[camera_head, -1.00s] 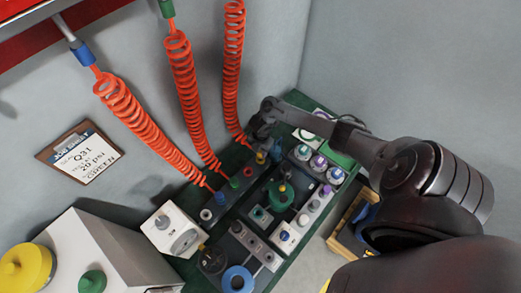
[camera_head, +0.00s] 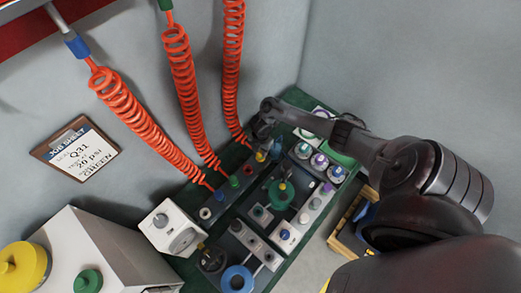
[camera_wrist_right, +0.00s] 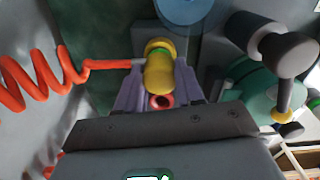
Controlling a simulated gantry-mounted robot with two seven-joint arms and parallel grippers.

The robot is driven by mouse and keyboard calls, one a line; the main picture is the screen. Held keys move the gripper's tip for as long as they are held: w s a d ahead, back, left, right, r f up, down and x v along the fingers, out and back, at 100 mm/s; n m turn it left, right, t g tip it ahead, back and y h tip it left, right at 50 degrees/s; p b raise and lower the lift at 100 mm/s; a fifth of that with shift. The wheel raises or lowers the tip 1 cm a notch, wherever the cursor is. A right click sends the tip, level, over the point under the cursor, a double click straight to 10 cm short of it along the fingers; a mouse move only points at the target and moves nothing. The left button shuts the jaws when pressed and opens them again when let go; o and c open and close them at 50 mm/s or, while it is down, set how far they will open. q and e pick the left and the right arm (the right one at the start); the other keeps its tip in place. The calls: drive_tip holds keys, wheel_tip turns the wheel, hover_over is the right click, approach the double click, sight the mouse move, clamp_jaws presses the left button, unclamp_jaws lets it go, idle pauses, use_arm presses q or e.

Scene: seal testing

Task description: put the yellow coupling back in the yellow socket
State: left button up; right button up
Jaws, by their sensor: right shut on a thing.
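The yellow coupling (camera_head: 261,156) is at the far end of the row of sockets on the dark strip, under my right gripper (camera_head: 263,143). In the right wrist view the yellow coupling (camera_wrist_right: 158,73) lies between the two fingers of my right gripper (camera_wrist_right: 158,85), which is shut on it. The yellow socket is not clearly visible, and I cannot tell whether the coupling is seated. My left gripper is not in view.
A blue coupling (camera_head: 219,195) and a green coupling (camera_head: 234,181) stand in the same row, with orange coiled hoses above. A red-ringed socket (camera_wrist_right: 160,102) is close to the fingers. A green round part (camera_head: 280,194) and several knobs stand to the right.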

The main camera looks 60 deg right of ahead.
drive_tip(key=shift+f, duration=0.1)
drive_tip(key=o, duration=1.2)
drive_tip(key=shift+c, duration=0.2)
drive_tip(key=shift+r, duration=0.55)
wheel_tip(320, 180, up, 8)
drive_tip(key=p, duration=0.3)
drive_tip(key=shift+r, duration=0.9)
